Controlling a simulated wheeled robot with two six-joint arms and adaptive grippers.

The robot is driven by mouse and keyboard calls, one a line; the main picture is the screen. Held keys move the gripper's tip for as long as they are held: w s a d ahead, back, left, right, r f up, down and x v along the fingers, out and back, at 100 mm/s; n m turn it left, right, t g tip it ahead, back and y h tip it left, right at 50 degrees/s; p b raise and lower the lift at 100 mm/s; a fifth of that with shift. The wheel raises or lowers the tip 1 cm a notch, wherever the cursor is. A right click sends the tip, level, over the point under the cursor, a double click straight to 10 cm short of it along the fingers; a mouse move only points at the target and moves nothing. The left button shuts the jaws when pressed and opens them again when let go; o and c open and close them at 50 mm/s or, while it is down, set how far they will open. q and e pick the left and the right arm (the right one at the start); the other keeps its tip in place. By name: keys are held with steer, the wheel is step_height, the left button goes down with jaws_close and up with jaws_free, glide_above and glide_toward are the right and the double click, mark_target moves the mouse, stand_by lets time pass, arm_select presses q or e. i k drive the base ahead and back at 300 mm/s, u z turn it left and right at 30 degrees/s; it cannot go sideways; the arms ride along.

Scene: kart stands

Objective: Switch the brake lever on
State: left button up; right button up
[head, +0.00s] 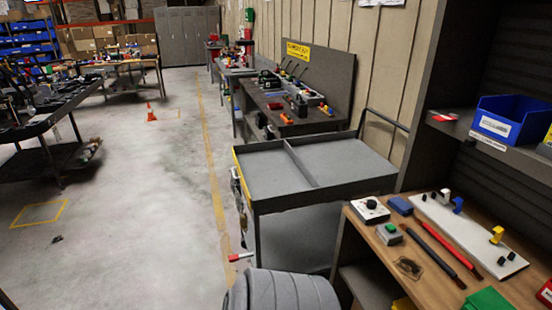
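I cannot single out the brake lever with certainty. A small red-and-white bar (240,257) shows low down beside the grey cart's front leg, and I cannot tell whether it is a lever or which way it is set. A red rod and a black rod (435,255) lie on the wooden bench (400,276) at the right, beside a white plate (465,232) with yellow, blue and black fittings. A white box with a black knob (370,210) and a grey box with a green button (389,233) sit there too. Neither gripper is in view.
A grey two-section cart (345,160) stands in the middle. A ribbed grey object (285,290) is cut off at the bottom edge. Behind are workbenches (320,120), an orange cone (151,112) and a dark table (55,155) at left. The floor (130,200) left of centre is mostly clear.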

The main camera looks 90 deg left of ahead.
mark_target(236, 258)
steer(key=u, duration=0.4)
steer(key=k, duration=0.6)
steer(key=u, duration=2.45)
steer(key=k, duration=0.5)
steer(key=u, duration=0.85)
steer(key=i, duration=1.15)
steer(key=z, duration=0.3)
steer(key=i, duration=0.9)
steer(key=z, duration=0.7)
